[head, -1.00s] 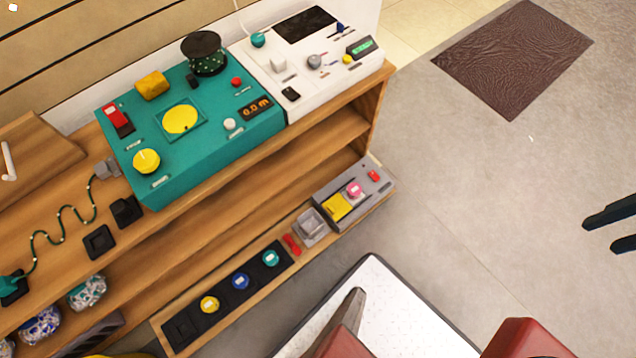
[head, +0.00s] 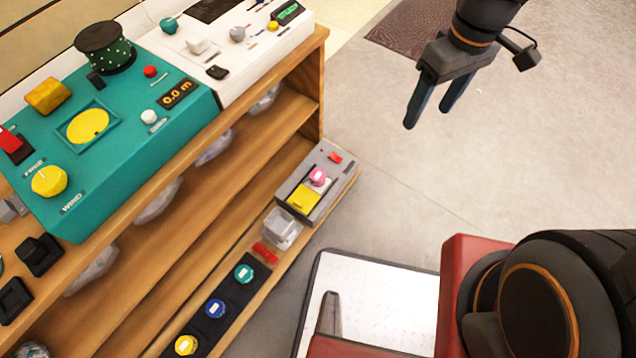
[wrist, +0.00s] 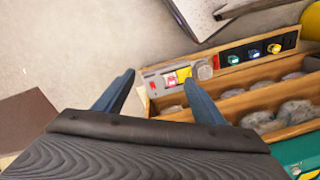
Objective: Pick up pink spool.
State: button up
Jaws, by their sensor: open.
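The pink spool (head: 318,177) is small and sits on a grey device (head: 326,203) beside a yellow square. The device is at the right end of the low front shelf. In the wrist view the pink spool (wrist: 172,79) appears between my two fingers, well beyond them. My gripper (head: 427,117) is open and empty, with dark blue fingers. In the head view it hangs up and to the right of the spool, apart from it. Both fingers also show in the wrist view.
A grey tray (head: 283,229), a red piece (head: 265,252) and teal, blue and yellow spools in a black rack (head: 222,293) line the low shelf. The wooden cabinet edge (head: 312,85) rises behind the device. The floor (head: 390,185) to the right is clear.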

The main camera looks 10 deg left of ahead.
jog(key=w+a+f+n+b, duration=0.3)
jog(key=a+f+n+b, duration=0.4)
jog(key=f, duration=0.5)
jog(key=w+a+f+n+b, duration=0.35)
jog(key=a+f+b, duration=0.35)
jog(key=f, duration=0.4)
jog(key=n+b, duration=0.8)
jog(key=b, duration=0.6)
send_over(318, 175)
jog(key=shift+g, duration=0.4)
jog(key=f, duration=1.8)
jog(key=shift+w+d+f, duration=0.3)
jog(key=shift+w+f, duration=0.05)
jog(key=shift+s+a+f+b, duration=0.1)
jog(key=shift+f+b, duration=0.65)
jog(key=shift+f, duration=0.55)
jog(key=shift+s+a+f+b, duration=0.15)
jog(key=shift+f+b, duration=0.6)
jog(key=shift+f, duration=0.55)
jog(key=shift+s+a+f+b, duration=0.1)
jog(key=shift+f+b, duration=0.65)
jog(key=shift+f, duration=0.55)
jog(key=c, duration=1.3)
